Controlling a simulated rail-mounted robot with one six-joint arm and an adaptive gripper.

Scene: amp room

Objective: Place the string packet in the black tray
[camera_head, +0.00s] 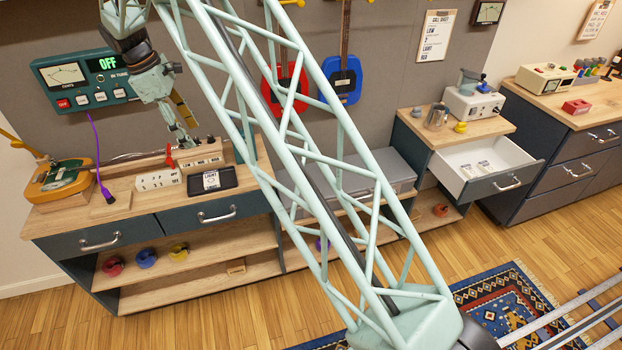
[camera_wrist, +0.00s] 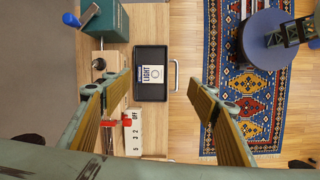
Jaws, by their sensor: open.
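The string packet (camera_wrist: 152,74), a small white packet marked LIGHT, lies flat inside the black tray (camera_wrist: 151,54). The tray sits on the wooden bench top; in the head view the packet (camera_head: 211,180) also shows within the dark tray (camera_head: 228,183). My gripper (camera_head: 187,142) is above the bench, left of and higher than the tray in that view. In the wrist view my gripper (camera_wrist: 158,80) has its two fingers wide apart, with the tray and packet seen between them. Nothing is held.
A white switch box (camera_head: 158,180) and a red lever block stand left of the tray. A green box (camera_wrist: 113,22) is beside it. At right, a drawer (camera_head: 492,165) stands open with white packets inside. My arm hides the middle of the head view.

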